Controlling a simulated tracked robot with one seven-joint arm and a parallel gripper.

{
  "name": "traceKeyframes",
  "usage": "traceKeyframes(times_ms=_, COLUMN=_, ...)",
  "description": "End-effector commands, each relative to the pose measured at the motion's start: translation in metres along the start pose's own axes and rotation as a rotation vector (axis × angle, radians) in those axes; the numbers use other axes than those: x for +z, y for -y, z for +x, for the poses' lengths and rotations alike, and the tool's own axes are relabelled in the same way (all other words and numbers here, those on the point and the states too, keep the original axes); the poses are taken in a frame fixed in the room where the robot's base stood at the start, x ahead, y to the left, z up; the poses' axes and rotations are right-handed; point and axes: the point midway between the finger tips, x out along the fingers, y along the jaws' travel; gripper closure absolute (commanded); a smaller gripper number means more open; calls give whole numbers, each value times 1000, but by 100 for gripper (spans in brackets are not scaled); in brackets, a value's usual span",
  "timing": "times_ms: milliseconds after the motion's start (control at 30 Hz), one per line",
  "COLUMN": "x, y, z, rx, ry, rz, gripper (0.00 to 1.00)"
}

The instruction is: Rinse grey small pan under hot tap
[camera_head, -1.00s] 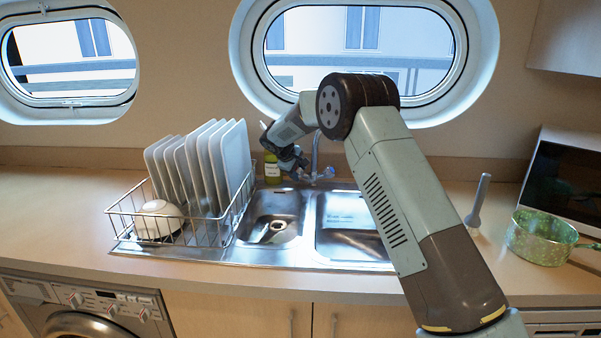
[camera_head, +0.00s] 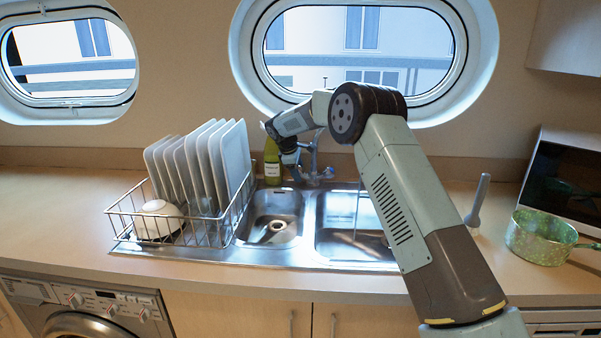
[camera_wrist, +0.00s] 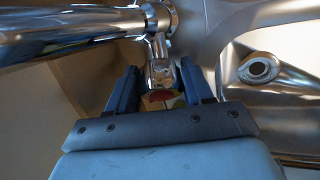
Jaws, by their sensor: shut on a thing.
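The chrome tap (camera_head: 314,160) stands behind the double sink. My gripper (camera_head: 291,165) is at its left side; in the wrist view my gripper (camera_wrist: 162,88) is shut on the hot tap handle (camera_wrist: 161,70), with a red mark between the fingers. A thin vertical streak like running water (camera_head: 357,212) shows over the right basin (camera_head: 345,247). No grey pan body shows clearly; my arm covers part of the right basin.
A green speckled pan (camera_head: 540,237) stands on the right counter near the microwave (camera_head: 565,180). A wire dish rack (camera_head: 215,235) with plates and a white bowl (camera_head: 158,219) stands left of the sink. A green bottle (camera_head: 272,165) is close behind my gripper. The left basin (camera_head: 270,218) is empty.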

Motion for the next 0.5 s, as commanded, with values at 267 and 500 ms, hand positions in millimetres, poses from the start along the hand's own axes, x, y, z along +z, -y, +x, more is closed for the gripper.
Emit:
traceKeyframes(times_ms=267, x=-1, y=1, z=0, rx=-4, ry=-1, rz=-4, gripper=79)
traceKeyframes(times_ms=500, x=-1, y=1, z=0, rx=-3, ry=-1, rz=-3, gripper=29)
